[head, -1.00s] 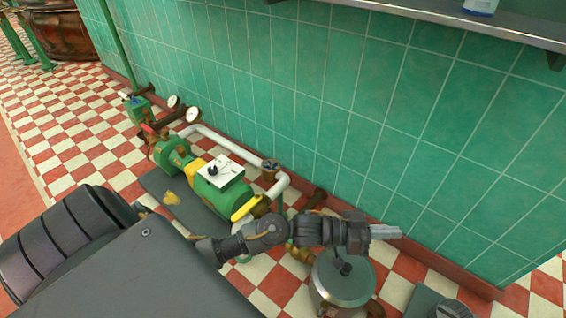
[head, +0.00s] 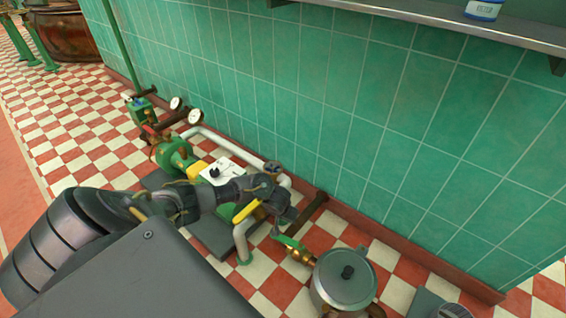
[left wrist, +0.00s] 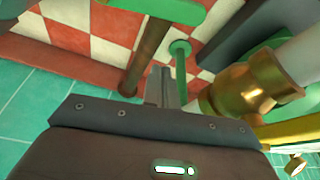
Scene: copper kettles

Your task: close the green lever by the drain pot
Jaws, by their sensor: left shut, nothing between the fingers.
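The green lever (head: 290,242) sits on a brass valve (head: 299,253) at the end of a rusty pipe, left of the drain pot (head: 345,278). The pot is a lidded metal vessel with a black knob. My left gripper (head: 279,226) is just above and left of the lever, with no contact visible. In the left wrist view its fingers (left wrist: 162,86) are shut and empty. A green bar that looks like the lever (left wrist: 165,9) crosses the top of that view, beyond the fingertips. My right gripper is not in view.
The brass fitting (left wrist: 250,95) is right of the fingers. The rusty pipe (head: 313,208) runs to the tiled wall. Open checkered floor lies below the valve.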

